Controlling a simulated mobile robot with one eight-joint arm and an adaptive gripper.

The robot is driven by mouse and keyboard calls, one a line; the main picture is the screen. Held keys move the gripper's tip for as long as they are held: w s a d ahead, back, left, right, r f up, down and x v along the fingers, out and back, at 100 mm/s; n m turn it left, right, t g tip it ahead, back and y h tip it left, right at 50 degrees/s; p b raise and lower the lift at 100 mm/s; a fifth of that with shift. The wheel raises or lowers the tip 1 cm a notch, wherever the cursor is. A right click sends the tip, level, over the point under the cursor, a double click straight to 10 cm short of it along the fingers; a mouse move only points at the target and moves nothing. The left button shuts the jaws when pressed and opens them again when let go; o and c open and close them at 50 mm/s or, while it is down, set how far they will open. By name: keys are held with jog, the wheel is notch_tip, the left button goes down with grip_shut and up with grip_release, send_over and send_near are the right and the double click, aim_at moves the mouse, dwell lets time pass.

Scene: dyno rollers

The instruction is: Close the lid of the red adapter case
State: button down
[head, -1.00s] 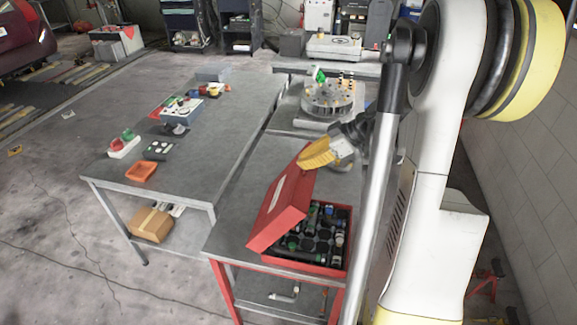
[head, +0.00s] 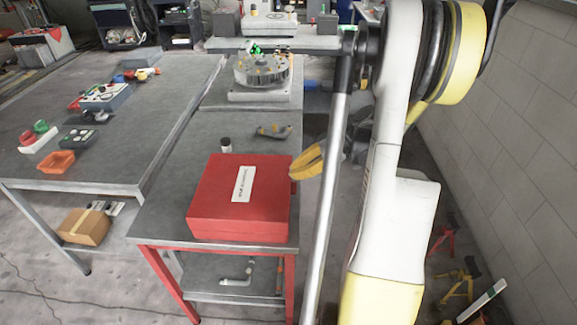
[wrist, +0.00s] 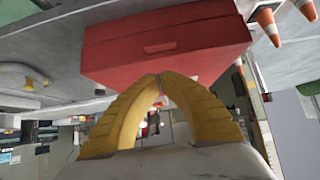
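The red adapter case (head: 215,205) sits on the near grey metal table, its lid down flat and a white label on top. Its red side with a small recess also shows in the wrist view (wrist: 125,48). The adapters inside are hidden by the lid. My gripper (wrist: 160,78) has yellow fingers whose tips meet, with nothing between them. In the head view my gripper (head: 296,172) is at the case's right edge, close to or touching it; I cannot tell which.
A black cylinder (head: 226,145) and a dark tool (head: 274,131) lie behind the case. A round metal fixture (head: 262,72) stands further back. The left table (head: 110,150) holds an orange tray (head: 57,163) and several small devices. A grey wall (head: 520,130) bounds the right.

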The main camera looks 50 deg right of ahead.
jog(key=shift+s+d+f+b, duration=0.15)
jog(key=shift+f+b, duration=0.25)
jog(key=shift+f, duration=0.4)
jog(key=shift+s+d+f+b, duration=0.15)
jog(key=shift+f+b, duration=0.3)
jog(key=shift+f, duration=0.4)
jog(key=shift+s+d+f+b, duration=0.15)
jog(key=shift+f+b, duration=0.25)
jog(key=shift+f, duration=0.4)
